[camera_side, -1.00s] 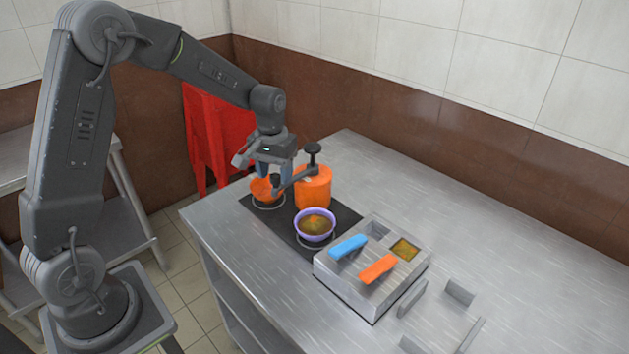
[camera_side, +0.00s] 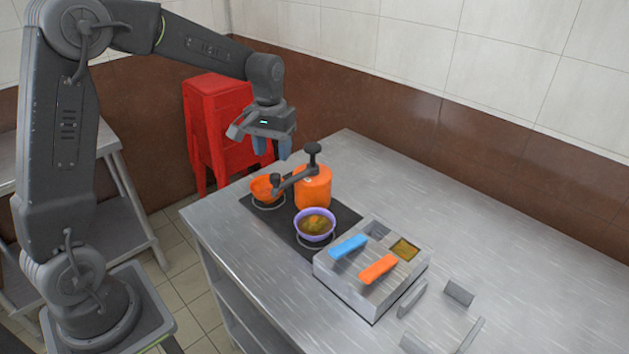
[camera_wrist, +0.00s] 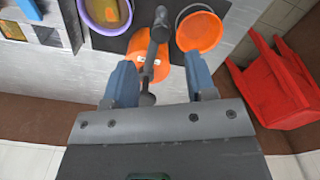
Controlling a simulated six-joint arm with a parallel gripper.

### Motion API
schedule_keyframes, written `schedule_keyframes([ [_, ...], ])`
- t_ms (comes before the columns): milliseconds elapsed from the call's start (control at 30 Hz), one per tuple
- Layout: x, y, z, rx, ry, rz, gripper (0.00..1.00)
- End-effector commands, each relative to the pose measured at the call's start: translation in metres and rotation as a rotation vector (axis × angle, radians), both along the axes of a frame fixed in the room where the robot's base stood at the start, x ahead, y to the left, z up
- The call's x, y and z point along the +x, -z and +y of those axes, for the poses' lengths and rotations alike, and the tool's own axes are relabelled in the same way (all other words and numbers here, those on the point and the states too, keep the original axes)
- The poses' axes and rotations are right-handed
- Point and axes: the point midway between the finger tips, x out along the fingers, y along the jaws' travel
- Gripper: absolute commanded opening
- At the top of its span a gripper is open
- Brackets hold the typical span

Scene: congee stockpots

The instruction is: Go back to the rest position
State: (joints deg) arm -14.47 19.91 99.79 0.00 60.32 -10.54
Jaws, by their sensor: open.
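My gripper (camera_side: 271,148) hangs above the back end of the black hob, over the orange bowl and the orange pot. Its blue fingers are apart with nothing held between them; they also show in the wrist view (camera_wrist: 160,85). The orange pot (camera_side: 314,190) stands on the hob with a dark ladle (camera_side: 295,178) across its top. The orange bowl (camera_side: 263,188) sits left of the pot and is seen from above in the wrist view (camera_wrist: 200,32). The purple-rimmed bowl (camera_side: 315,225) holds greenish-brown food and stands in front of the pot.
A grey container block (camera_side: 352,283) with blue (camera_side: 348,247) and orange (camera_side: 379,268) handles stands right of the hob. Grey upright plates (camera_side: 459,293) are near the table's front. Red stacked stools (camera_side: 218,125) stand behind the table's left end. The steel table's (camera_side: 480,225) back right is clear.

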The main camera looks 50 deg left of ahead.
Motion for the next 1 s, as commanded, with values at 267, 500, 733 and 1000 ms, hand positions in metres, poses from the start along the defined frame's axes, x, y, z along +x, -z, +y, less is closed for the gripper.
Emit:
schedule_keyframes([
  [267, -0.004, -0.007, -0.004, 0.004, 0.011, -0.015, 0.51],
  [500, -0.053, -0.058, -0.04, 0.033, 0.116, -0.134, 0.51],
  [733, -0.126, -0.091, -0.077, 0.066, 0.251, -0.281, 0.51],
  [1000, -0.199, -0.093, -0.102, 0.097, 0.383, -0.431, 0.51],
])
